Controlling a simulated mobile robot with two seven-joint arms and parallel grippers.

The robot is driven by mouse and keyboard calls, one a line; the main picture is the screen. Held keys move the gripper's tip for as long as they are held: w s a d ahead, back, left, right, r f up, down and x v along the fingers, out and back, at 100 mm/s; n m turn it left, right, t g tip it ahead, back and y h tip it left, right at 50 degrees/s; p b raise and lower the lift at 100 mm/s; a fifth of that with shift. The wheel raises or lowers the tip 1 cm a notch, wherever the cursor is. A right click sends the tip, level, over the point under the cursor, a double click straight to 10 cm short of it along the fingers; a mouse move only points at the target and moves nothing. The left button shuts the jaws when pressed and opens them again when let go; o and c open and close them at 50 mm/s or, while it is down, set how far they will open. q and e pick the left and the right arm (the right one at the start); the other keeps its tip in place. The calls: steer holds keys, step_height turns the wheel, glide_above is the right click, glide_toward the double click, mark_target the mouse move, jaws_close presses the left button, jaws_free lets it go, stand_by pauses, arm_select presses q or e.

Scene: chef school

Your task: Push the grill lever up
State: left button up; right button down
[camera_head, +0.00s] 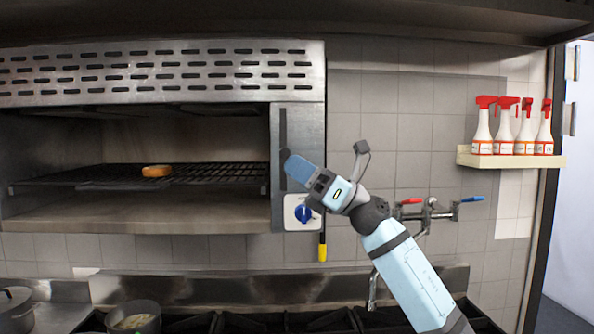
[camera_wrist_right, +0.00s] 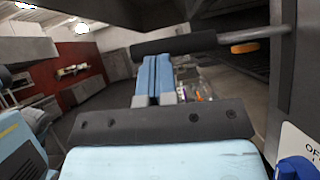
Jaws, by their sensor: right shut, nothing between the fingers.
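The grill (camera_head: 160,72) is a steel unit with an open front at the left of the head view. A dark vertical slot (camera_head: 283,130) runs down its right panel. The grill lever (camera_wrist_right: 175,45) shows in the right wrist view as a black grip on a metal rod. It crosses just beyond my right fingertips (camera_wrist_right: 155,62); whether they touch it I cannot tell. In the head view my right gripper (camera_head: 298,168) is shut and empty in front of the panel, and I cannot make out the lever there. My left gripper is not in view.
A food piece (camera_head: 156,171) lies on the grill rack (camera_head: 215,172). Taps (camera_head: 430,210) and a shelf (camera_head: 510,160) with several spray bottles are to the right.

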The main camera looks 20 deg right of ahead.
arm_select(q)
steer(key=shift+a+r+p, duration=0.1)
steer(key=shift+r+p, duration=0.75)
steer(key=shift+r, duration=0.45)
arm_select(e)
steer(key=shift+m+t, duration=0.6)
steer(key=shift+m, duration=0.1)
steer(key=shift+w+d+r, duration=0.1)
steer(key=shift+r, duration=1.35)
steer(key=shift+w+d+r, duration=0.1)
steer(key=shift+r, duration=1.3)
steer(key=shift+r, duration=0.1)
